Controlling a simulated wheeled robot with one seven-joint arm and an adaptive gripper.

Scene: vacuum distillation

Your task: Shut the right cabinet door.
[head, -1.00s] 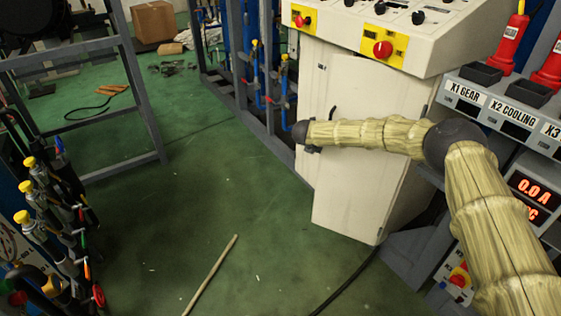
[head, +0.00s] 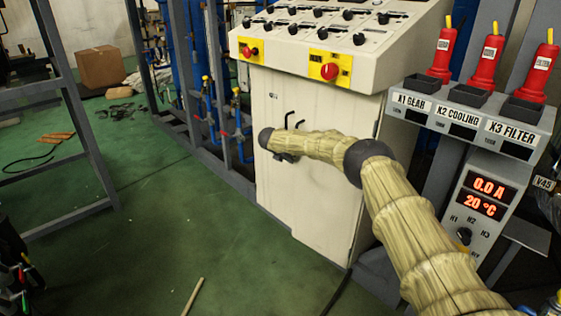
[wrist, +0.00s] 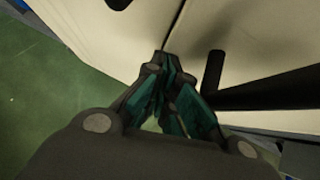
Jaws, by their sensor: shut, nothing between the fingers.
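The right cabinet door (head: 325,205) is the cream panel under the sloped control console, with a small black handle (head: 300,124) near its left edge. It stands nearly flush with the left door (head: 270,100); a small step shows at its lower left corner, and I cannot tell whether it is fully closed. My gripper (head: 285,157) is shut and empty in front of the doors, below the handles. In the wrist view, my fingertips (wrist: 166,62) are at the seam between the two panels, touching or very close. The dark handle (wrist: 265,92) is to their right.
The control console (head: 340,40) with knobs and red buttons is above the doors. A grey instrument stand (head: 470,130) with red bottles and a lit display is at the right.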

